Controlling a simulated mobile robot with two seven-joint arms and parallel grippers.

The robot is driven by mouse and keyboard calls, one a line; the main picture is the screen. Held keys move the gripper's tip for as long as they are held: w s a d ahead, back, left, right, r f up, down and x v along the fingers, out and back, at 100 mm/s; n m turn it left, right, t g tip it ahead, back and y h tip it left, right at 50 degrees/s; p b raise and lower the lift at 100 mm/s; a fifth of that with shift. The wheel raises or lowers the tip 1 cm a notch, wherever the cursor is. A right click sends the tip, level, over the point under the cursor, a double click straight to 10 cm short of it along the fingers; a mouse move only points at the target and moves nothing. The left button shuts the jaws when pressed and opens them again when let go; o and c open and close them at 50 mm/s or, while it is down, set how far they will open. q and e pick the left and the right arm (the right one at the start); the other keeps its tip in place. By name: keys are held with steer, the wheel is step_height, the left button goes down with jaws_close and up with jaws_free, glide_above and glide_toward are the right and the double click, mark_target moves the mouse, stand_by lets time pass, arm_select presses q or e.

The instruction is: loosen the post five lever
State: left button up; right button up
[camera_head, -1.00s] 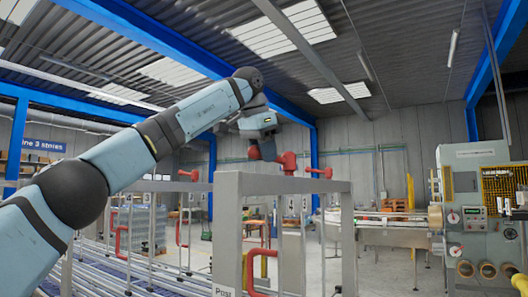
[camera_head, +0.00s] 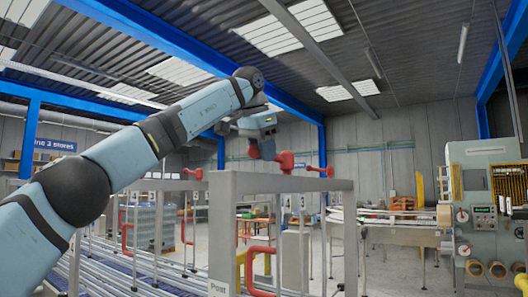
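Red levers stand on top of a grey metal frame (camera_head: 280,184). The nearest red lever (camera_head: 287,163) is at the middle of the view, with another red lever (camera_head: 320,171) to its right and one to its left (camera_head: 193,174). A front post of the frame has a label reading "Post" (camera_head: 219,290); its number is cut off. My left gripper (camera_head: 262,150) comes down at the nearest lever, with red showing by its fingertips. I cannot tell whether it touches or grips the lever, or how far the fingers are apart. My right gripper is out of view.
Roller conveyor lanes (camera_head: 130,275) run below the frame at left. More red handles (camera_head: 127,238) hang among the posts. A grey-green machine (camera_head: 480,200) with a conveyor (camera_head: 395,236) stands at the right. Open floor lies between it and the frame.

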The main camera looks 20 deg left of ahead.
arm_select(q)
steer(key=shift+o, duration=0.5)
steer(key=shift+a+f, duration=0.1)
steer(key=shift+a, duration=0.1)
steer(key=shift+s, duration=0.1)
steer(key=shift+r, duration=0.35)
steer(key=p+v, duration=0.1)
steer(key=v, duration=1.2)
steer(key=shift+a, duration=0.1)
